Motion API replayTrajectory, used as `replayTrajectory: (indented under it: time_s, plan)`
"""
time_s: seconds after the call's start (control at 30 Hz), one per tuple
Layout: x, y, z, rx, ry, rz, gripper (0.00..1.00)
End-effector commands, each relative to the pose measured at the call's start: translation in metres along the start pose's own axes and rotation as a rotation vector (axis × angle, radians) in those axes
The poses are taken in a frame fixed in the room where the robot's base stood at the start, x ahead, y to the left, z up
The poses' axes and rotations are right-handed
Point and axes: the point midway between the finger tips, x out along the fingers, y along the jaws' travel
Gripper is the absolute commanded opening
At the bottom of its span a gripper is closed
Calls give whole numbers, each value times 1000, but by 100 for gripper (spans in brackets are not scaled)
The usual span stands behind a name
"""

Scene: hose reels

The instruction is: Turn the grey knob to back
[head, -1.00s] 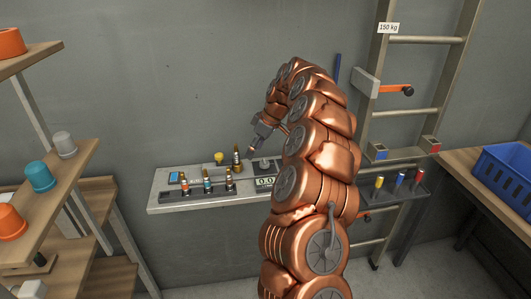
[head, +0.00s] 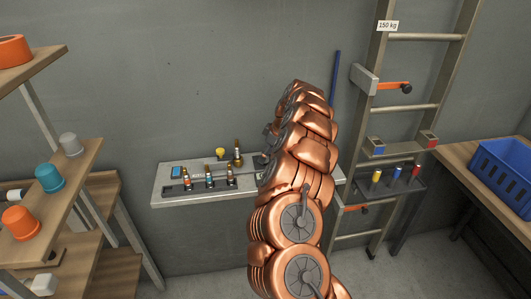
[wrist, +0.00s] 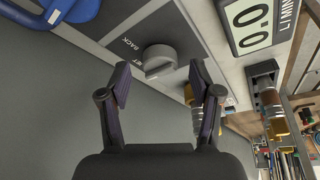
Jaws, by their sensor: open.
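The grey knob (wrist: 159,61) is a round dial with a raised grip bar on a dark panel (wrist: 120,32) in the wrist view. The word BACK is printed beside it, along with another label that is partly covered. My gripper (wrist: 159,82) is open, its two dark fingers pointing at the knob. The knob lies just beyond and between the fingertips, and I see no clear contact. In the head view my copper-coloured arm hides the knob and nearly all of the gripper.
A display reading 0.0 (wrist: 249,20) and brass fittings (wrist: 266,100) are close to the right finger. A blue object (wrist: 62,10) is at upper left. In the head view, the grey shelf (head: 165,196) carries several bottle-like fittings (head: 209,178); a ladder (head: 409,107) stands to the right.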

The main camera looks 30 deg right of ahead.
Motion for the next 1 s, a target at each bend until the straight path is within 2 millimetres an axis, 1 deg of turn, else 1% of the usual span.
replayTrajectory:
  time_s: [0.13, 0.37, 0.47, 0.9, 0.97, 1.0]
  plan:
    - [9, -1, 0, -1, -2, -2, 64]
    - [10, 0, 0, 0, -1, -1, 64]
    - [10, 0, 0, 0, -1, -1, 55]
    - [10, -1, 0, 0, -1, -1, 10]
    - [10, -1, 0, 0, -1, -1, 4]
    - [10, -1, 0, 0, -1, -1, 4]
